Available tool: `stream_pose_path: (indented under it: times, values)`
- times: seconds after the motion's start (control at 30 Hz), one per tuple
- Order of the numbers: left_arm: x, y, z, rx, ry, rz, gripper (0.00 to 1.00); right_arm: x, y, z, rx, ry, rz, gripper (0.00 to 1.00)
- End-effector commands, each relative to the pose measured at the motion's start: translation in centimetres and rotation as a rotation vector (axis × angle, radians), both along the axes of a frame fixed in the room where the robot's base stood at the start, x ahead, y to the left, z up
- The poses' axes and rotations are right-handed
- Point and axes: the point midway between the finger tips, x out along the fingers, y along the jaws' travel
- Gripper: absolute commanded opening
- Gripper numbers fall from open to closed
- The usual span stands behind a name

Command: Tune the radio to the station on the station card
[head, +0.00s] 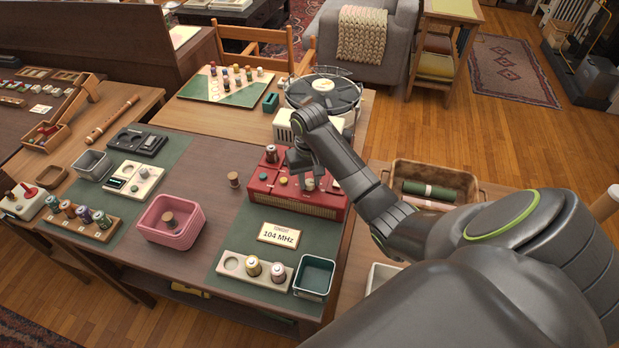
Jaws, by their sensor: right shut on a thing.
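The red radio (264,198) sits on the green mat at the right part of the table, with several small knobs and buttons on its top. The station card (279,236) lies in front of it and reads "TONIGHT 104 MHz". My right gripper (307,179) reaches down onto the radio's top from the right and is shut on a pale knob (309,185). The gripper and wrist hide part of the radio's top, and I cannot read its dial. My left gripper is out of view.
A small cylinder (271,153) stands at the radio's back left. A wooden peg (234,180) stands left of it. A wicker basket (436,173) is at right.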

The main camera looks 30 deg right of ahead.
Motion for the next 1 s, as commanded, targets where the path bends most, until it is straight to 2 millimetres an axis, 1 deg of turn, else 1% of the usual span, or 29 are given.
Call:
stream_pose_path:
  times: [0.27, 0.47, 0.8, 1.0]
  values:
    - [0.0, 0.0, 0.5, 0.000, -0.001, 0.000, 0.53, 0.0, 0.0, 0.2, -0.001, 0.000, 0.018, 0.04]
    - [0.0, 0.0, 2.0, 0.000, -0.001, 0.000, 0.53, 0.0, 0.0, 0.5, -0.001, 0.001, 0.099, 0.04]
    - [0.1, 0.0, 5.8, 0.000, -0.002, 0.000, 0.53, 0.0, 0.0, 0.6, 0.000, 0.002, 0.370, 0.04]
    - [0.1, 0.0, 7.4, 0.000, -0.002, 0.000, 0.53, 0.0, 0.0, 0.5, 0.001, 0.001, 0.533, 0.04]
